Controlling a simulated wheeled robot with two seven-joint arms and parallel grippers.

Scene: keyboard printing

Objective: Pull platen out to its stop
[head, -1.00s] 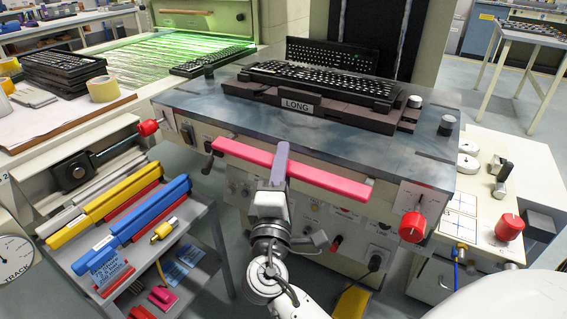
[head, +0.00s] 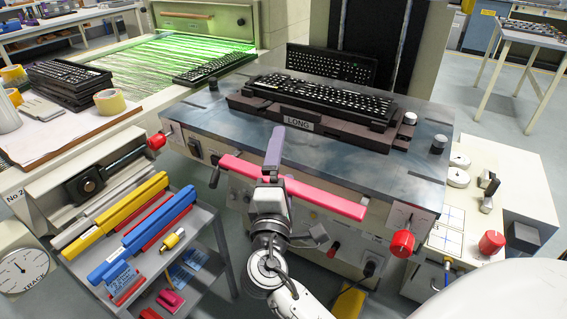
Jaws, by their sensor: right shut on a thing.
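The platen (head: 205,112) is a blue-grey flat table in the middle of the head view, with a fixture labelled LONG (head: 298,122) and a black keyboard (head: 320,100) on it. A pink-red pull bar (head: 325,199) runs along the platen's front side. My right gripper (head: 274,150) reaches up from below. Its purple fingers are shut on the bar, a little left of the bar's middle, and hide part of it. The contact itself is partly hidden by the gripper. My left gripper is not in view.
Red knobs sit at the left (head: 157,141) and right (head: 402,243) of the machine front. A rack with yellow and blue bars (head: 150,228) stands close on the left. A side bench (head: 495,205) is on the right. A second keyboard (head: 332,65) stands upright behind the fixture.

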